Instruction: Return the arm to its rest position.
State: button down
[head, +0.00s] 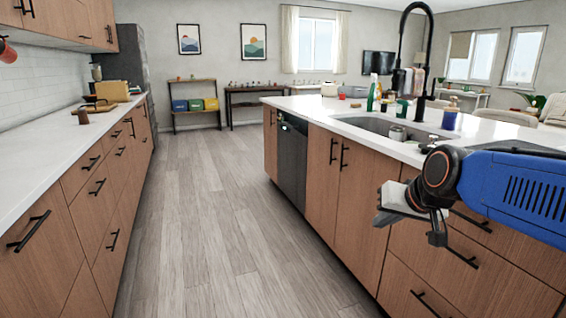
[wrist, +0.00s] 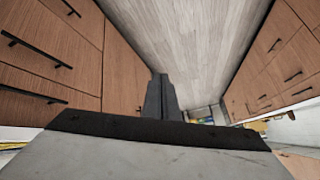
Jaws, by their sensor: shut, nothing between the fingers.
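My gripper (head: 384,218) is at the right of the head view, at the end of my blue arm. It hangs in front of the island's wooden drawer fronts, a little below the countertop edge. In the wrist view my gripper (wrist: 160,98) shows its dark fingers together, with nothing between them. The wrist view looks along the aisle, with the floor at the top of the picture. Part of the island front behind the arm is hidden.
The island (head: 345,165) with its sink (head: 385,126) and black faucet (head: 409,78) stands close to my arm. Bottles and cups stand around the sink. A left counter (head: 60,138) runs along the wall. The wooden floor (head: 205,220) between them is clear.

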jog(key=s+d+f+g+h, duration=0.1)
jog(key=s+d+f, duration=0.1)
jog(key=s+f, duration=0.4)
jog(key=s+d+f+n+g+h, duration=0.1)
jog(key=s+f, duration=0.4)
jog(key=s, duration=0.9)
jog(key=shift+d+f+n+g, duration=0.35)
jog(key=shift+d+g, duration=0.25)
jog(key=shift+d, duration=0.5)
